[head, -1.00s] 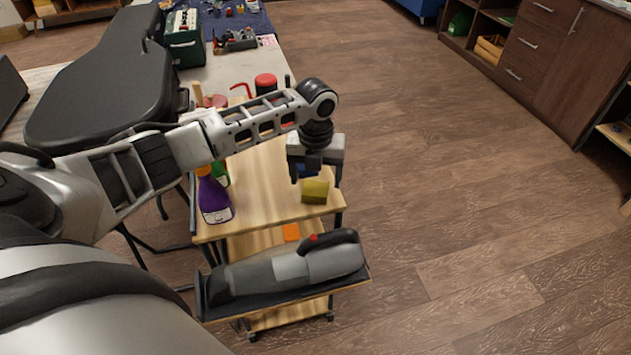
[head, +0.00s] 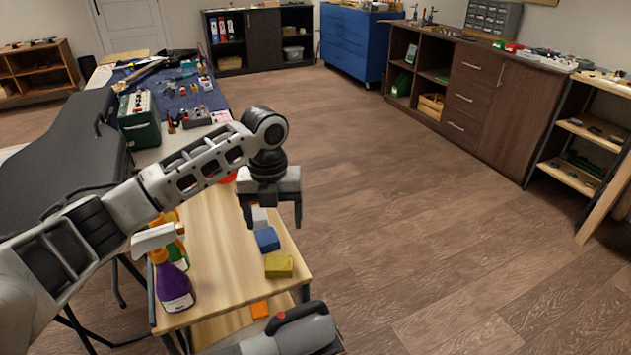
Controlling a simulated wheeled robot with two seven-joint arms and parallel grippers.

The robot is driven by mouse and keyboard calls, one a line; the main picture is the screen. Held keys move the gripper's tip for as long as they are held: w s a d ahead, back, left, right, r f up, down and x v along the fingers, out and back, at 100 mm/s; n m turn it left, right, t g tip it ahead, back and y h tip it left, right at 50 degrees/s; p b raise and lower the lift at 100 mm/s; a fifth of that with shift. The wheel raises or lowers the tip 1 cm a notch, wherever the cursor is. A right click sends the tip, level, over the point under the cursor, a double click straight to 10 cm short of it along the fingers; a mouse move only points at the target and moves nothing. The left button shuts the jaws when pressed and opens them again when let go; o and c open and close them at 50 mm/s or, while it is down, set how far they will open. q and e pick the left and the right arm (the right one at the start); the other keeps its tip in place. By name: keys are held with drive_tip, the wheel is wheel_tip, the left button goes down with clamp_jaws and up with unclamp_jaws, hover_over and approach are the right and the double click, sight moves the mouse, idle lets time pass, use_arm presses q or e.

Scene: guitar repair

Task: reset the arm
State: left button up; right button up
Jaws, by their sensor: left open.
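My left arm comes in from the left and reaches over a light wooden cart. My left gripper (head: 272,225) points down with its two fingers apart and nothing between them. It is above the far right part of the cart top (head: 215,265). A blue block (head: 267,239) and a yellow-green block (head: 278,265) lie on the cart top, just below and nearer than the gripper in the picture. A pale block (head: 260,217) shows partly behind the fingers. My right gripper is not in view.
A purple spray bottle (head: 172,283) stands at the cart's left edge. A black guitar case (head: 60,160) and a green box (head: 139,120) are beyond, left. Open floor (head: 430,240) lies right.

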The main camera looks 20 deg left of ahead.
use_arm(q)
drive_tip(key=s+d+f+n+t+h, duration=0.1)
drive_tip(key=s+d+f+n+h, duration=0.1)
drive_tip(key=s+d+f+n, duration=0.95)
drive_tip(key=s+a+r+n+t+y, duration=0.2)
drive_tip(key=s+n+t, duration=0.1)
drive_tip(key=s+n, duration=1.25)
drive_tip(key=w+d+f+n+t+h, duration=0.1)
drive_tip(key=w+d+f+t+h, duration=0.2)
drive_tip(key=w+d+f+t, duration=0.2)
drive_tip(key=w+f+t, duration=0.1)
drive_tip(key=w+f, duration=0.1)
drive_tip(key=w, duration=0.1)
drive_tip(key=shift+d, duration=0.3)
